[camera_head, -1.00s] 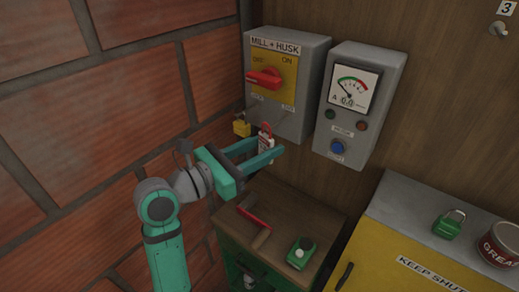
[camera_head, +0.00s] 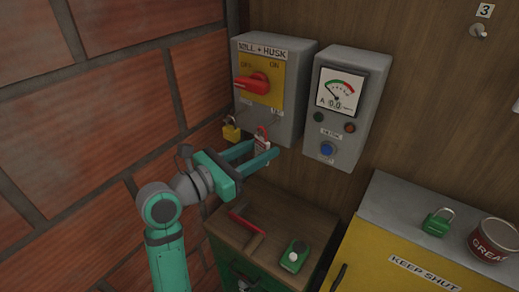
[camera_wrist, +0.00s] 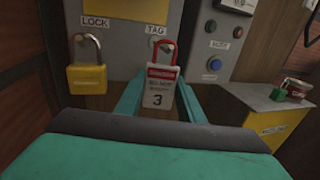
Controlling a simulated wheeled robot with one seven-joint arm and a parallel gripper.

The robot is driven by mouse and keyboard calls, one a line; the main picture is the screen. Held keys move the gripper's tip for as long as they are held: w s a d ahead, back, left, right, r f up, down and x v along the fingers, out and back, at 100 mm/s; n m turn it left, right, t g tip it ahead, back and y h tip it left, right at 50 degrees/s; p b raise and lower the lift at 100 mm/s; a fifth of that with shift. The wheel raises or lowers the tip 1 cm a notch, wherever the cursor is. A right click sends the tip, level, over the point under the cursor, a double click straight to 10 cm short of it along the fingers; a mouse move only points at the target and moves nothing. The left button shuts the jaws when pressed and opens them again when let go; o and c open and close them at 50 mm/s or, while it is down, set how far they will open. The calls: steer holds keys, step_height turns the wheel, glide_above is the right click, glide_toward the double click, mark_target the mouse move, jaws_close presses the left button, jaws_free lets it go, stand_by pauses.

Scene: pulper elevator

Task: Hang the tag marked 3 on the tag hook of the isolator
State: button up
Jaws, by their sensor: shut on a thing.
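The isolator (camera_head: 272,85) is a grey box marked MILL + HUSK with a red handle (camera_head: 252,84) on a yellow plate. A white tag with a red loop, marked 3 (camera_wrist: 159,92), shows upright in the wrist view at the TAG hook (camera_wrist: 163,44); its loop appears to be around the hook. In the head view the tag (camera_head: 262,147) is between the fingers of my gripper (camera_head: 264,153). My gripper is shut on the tag. A yellow padlock (camera_wrist: 86,75) hangs at the LOCK point, left of the tag.
A grey meter box (camera_head: 344,105) is right of the isolator. Below is a wooden-topped cabinet (camera_head: 285,209) with a red-handled tool (camera_head: 246,229) and a green device (camera_head: 294,256). A green padlock (camera_head: 437,224) and grease tin (camera_head: 494,241) are on the yellow cabinet. An empty hook (camera_head: 478,32) marked 3 is upper right.

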steer(key=o, duration=1.1)
steer(key=shift+s+a, duration=0.1)
steer(key=v, duration=1.1)
steer(key=s+d+f+n+t+h, duration=0.25)
steer(key=s+d+n+t, duration=0.2)
steer(key=n, duration=0.25)
steer(key=s+d+f+n+t+h, duration=0.2)
steer(key=s+d+n+t+h, duration=0.1)
steer(key=s+d+n, duration=0.3)
steer(key=s+a+f+n+g+y, duration=0.1)
steer(key=s+f+n+g+y, duration=0.1)
steer(key=s+f+n+y, duration=0.7)
steer(key=s+a+f+n+g+y, duration=0.1)
steer(key=s+f+n+y, duration=0.9)
steer(key=f+n, duration=1)
steer(key=s+a+n, duration=0.1)
steer(key=s+n, duration=0.2)
steer(key=n, duration=0.1)
steer(key=shift+f+g, duration=0.2)
steer(key=shift+g, duration=0.15)
